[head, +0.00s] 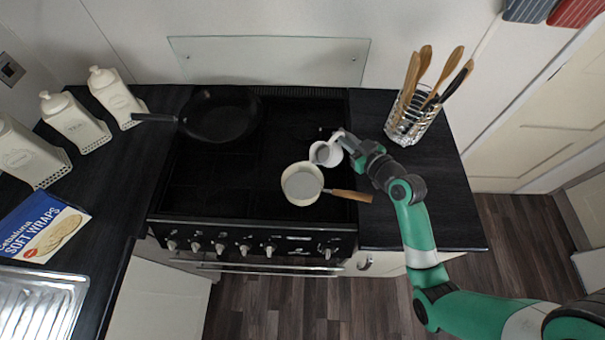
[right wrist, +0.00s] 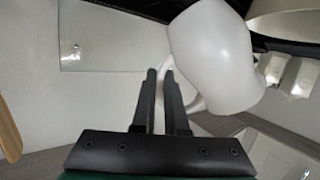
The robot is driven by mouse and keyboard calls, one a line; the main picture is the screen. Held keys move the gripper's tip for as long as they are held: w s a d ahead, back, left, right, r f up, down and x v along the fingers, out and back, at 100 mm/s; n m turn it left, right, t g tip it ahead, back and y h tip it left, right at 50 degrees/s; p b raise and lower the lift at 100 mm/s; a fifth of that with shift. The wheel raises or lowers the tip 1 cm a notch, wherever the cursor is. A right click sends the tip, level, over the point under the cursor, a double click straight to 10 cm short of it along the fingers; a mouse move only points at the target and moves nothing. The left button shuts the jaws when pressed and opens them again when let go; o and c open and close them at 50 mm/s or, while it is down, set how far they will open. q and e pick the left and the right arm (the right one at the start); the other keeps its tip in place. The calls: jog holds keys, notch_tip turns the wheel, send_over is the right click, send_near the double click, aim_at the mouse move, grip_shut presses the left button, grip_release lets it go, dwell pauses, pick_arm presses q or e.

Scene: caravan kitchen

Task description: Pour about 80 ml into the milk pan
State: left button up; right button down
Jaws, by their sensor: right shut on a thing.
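The milk pan (head: 288,190) is cream with a wooden handle pointing right. It stands on the right front part of the black hob, with a greyish surface inside it. My right gripper (head: 345,139) is shut on the handle of a small white jug (head: 325,154). The jug is just behind and to the right of the pan, close to its rim; I cannot tell how far above. In the right wrist view the white jug (right wrist: 212,55) appears tilted, its handle between the fingers (right wrist: 167,85). A pouring stream cannot be made out. My left gripper is out of view.
A black frying pan (head: 220,117) sits at the back left of the hob (head: 200,190). A utensil holder (head: 410,118) with wooden spoons stands right of my gripper. White canisters (head: 75,122) and a soft wraps packet (head: 42,228) are at the left. The right counter front is clear.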

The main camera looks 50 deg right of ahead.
dwell(0.3)
jog(key=shift+s+d+f+m+y+b, duration=0.1)
jog(key=shift+d+f+m+y+b, duration=0.55)
jog(key=shift+d+f+m, duration=0.5)
jog(key=shift+s+d+f+m+y+b, duration=0.15)
jog(key=shift+d+f+m+y+b, duration=0.25)
jog(key=shift+d+f+m+b, duration=0.8)
jog(key=shift+s+d+f+m+y+b, duration=0.15)
jog(key=shift+d+f+m+y, duration=0.55)
jog(key=shift+f, duration=0.9)
jog(key=shift+a, duration=0.25)
